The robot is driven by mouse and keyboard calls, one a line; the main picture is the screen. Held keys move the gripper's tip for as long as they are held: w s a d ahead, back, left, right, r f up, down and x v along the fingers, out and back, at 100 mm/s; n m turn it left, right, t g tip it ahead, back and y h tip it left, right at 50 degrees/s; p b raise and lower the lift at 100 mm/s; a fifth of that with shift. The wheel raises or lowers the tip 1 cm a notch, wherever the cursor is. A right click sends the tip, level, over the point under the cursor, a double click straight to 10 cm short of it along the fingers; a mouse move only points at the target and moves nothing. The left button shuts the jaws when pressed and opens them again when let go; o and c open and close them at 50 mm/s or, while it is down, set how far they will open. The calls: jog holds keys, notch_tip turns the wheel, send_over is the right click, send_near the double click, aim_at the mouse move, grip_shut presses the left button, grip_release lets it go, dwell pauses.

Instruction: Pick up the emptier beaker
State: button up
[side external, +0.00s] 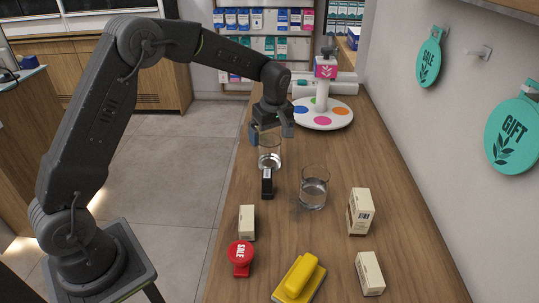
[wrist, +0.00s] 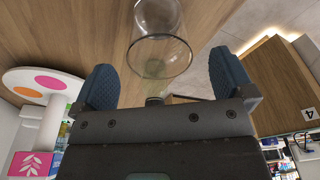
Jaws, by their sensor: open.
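Two clear glass beakers stand upright on the wooden counter. The far beaker (side external: 270,154) shows a shallow band of clear liquid low down. The near beaker (side external: 313,188), closer and to the right, shows liquid higher up its wall, so it looks fuller. My gripper (side external: 271,132) is open and empty at the far beaker's rim, pointing down. In the wrist view a beaker (wrist: 160,52) appears ahead of the gap between my gripper's two spread fingers (wrist: 165,82), and neither finger visibly touches it. The exact height of the fingers against the rim is unclear.
A small black box (side external: 267,183) stands just in front of the far beaker. Cream boxes (side external: 361,211), a red SALE sign (side external: 240,255) and a yellow object (side external: 299,278) are nearer. A white round stand with coloured dots (side external: 322,114) is close behind my gripper.

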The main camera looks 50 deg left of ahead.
aim_at(269, 139)
jog(key=shift+w+a+f, duration=0.1)
jog(key=shift+a+f, duration=0.15)
jog(key=shift+f, duration=0.6)
jog(key=shift+w+a+f, duration=0.1)
jog(key=shift+a+f, duration=0.1)
jog(key=shift+f, duration=0.7)
jog(key=shift+a+f, duration=0.25)
jog(key=shift+f, duration=0.6)
jog(key=shift+c, duration=0.4)
jog(key=c, duration=1)
jog(key=shift+o, duration=0.2)
jog(key=shift+r, duration=0.15)
jog(key=shift+r, duration=0.95)
jog(key=s+a+r, duration=0.7)
jog(key=a+r, duration=0.1)
jog(key=a, duration=0.1)
jog(key=shift+a+r, duration=0.15)
jog(key=shift+r, duration=0.25)
